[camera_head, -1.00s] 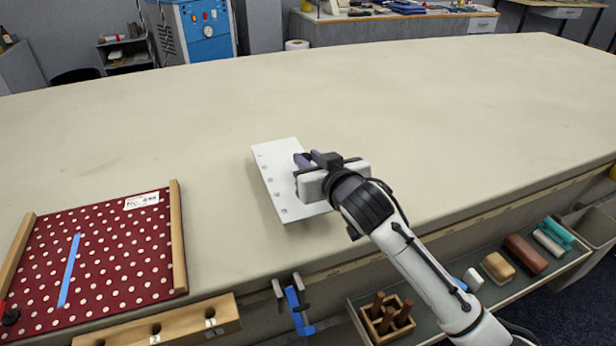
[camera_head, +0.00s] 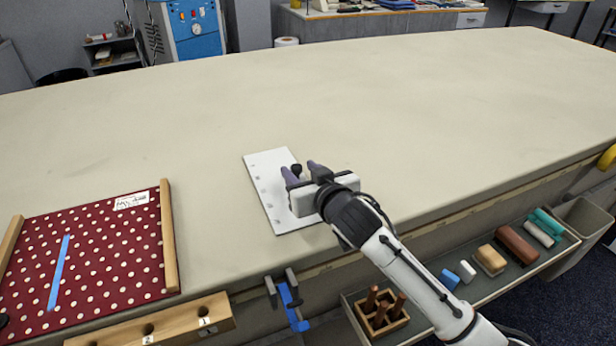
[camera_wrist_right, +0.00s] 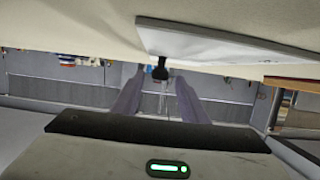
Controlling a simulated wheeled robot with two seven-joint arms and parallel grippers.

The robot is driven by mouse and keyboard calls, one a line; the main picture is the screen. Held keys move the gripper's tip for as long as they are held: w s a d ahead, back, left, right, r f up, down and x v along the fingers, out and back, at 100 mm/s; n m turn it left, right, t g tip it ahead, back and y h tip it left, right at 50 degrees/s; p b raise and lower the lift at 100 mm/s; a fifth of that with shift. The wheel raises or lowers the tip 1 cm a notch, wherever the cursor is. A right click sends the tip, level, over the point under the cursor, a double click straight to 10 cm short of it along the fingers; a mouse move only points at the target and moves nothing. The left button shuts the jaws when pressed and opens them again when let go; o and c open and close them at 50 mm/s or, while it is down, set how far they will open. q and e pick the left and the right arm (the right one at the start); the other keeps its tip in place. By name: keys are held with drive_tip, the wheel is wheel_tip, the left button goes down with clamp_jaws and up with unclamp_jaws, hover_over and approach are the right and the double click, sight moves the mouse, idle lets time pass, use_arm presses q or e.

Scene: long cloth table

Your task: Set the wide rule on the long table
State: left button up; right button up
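The wide rule, a white plate (camera_head: 268,188) with small dark marks along its left side, lies on the long table (camera_head: 400,110) near its front edge. A dark knob (camera_head: 297,169) stands up from it. My right gripper (camera_head: 304,173) is over the plate's right part with its purple fingers spread either side of the knob. In the right wrist view the knob (camera_wrist_right: 160,70) sits between the fingers with gaps on both sides, and the plate (camera_wrist_right: 225,44) rests along the table surface. The arm and gripper hide the plate's right part. My left gripper is not in view.
A red dotted board (camera_head: 100,250) with wooden rails lies at the left. A numbered wooden block (camera_head: 165,325) and a blue clamp (camera_head: 289,300) are at the front edge. A shelf below holds a peg box (camera_head: 380,315) and several blocks. The table's middle and back are clear.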

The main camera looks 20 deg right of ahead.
drive_tip(key=v, duration=1.1)
drive_tip(key=shift+s+r, duration=0.15)
drive_tip(key=shift+s, duration=0.15)
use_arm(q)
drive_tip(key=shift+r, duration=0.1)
